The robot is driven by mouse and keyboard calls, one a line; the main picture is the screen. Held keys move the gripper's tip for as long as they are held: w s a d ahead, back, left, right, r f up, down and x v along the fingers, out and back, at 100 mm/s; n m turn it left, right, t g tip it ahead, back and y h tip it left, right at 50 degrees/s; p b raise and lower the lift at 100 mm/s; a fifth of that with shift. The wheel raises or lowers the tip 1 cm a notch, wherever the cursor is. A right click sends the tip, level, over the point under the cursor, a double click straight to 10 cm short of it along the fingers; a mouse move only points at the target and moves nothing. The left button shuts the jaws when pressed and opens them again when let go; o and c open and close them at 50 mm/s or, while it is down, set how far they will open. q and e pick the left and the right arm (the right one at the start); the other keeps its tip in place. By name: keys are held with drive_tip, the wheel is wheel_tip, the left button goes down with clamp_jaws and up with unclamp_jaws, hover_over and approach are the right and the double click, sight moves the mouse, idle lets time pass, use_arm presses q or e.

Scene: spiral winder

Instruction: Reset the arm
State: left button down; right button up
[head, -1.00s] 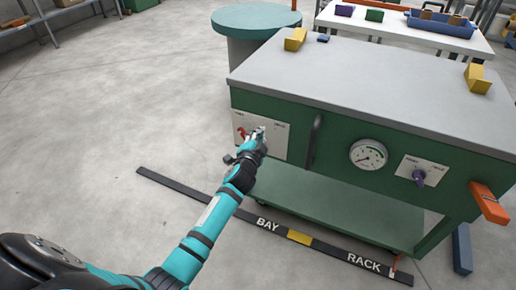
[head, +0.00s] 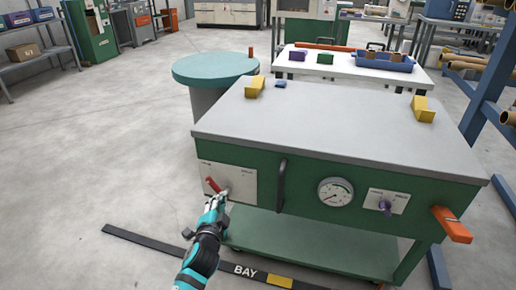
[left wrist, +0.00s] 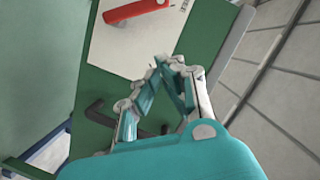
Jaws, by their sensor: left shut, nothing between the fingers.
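My left gripper (head: 219,201) is shut and empty, in front of the green cabinet (head: 305,192) just below the left white panel. A red lever (head: 213,184) sits on that white panel (head: 240,190). In the left wrist view the shut fingertips (left wrist: 165,62) point toward the panel, and the red lever (left wrist: 135,11) shows at the top, apart from the fingers. A black handle (left wrist: 100,113) also shows there. My right gripper is not in any view.
The cabinet carries a black handle, a round gauge (head: 335,192), a purple knob (head: 385,206) and an orange handle (head: 452,225). A round teal table (head: 214,66) and a white table (head: 345,66) stand behind. A dark floor strip (head: 150,243) lies in front. The floor at left is open.

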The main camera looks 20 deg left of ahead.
use_arm(q)
drive_tip(key=s+d+f+n+g+h+p, duration=0.15)
drive_tip(key=s+f+g, duration=0.35)
drive_tip(key=s+f, duration=0.5)
drive_tip(key=s+d+f+n+g+h+p, duration=0.1)
drive_tip(key=s+d+f+n+g+p, duration=0.25)
drive_tip(key=s+f, duration=0.7)
drive_tip(key=s+d+f+n+g+h+p, duration=0.15)
drive_tip(key=s+f+g, duration=0.4)
drive_tip(key=s, duration=0.85)
drive_tip(key=s+a+f+p, duration=0.1)
drive_tip(key=s+f+p, duration=0.1)
drive_tip(key=s+p, duration=0.4)
drive_tip(key=s+a+f+g+y+p, duration=0.1)
drive_tip(key=s+a+f+p, duration=0.1)
drive_tip(key=s+p, duration=0.4)
drive_tip(key=s, duration=0.4)
drive_tip(key=shift+f, duration=0.4)
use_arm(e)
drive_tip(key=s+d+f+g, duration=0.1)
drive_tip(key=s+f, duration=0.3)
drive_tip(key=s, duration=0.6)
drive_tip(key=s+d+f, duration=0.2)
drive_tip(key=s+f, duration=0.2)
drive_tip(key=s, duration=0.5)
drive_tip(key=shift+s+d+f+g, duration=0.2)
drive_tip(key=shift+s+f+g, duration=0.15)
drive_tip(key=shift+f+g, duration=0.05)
use_arm(q)
drive_tip(key=shift+m, duration=0.25)
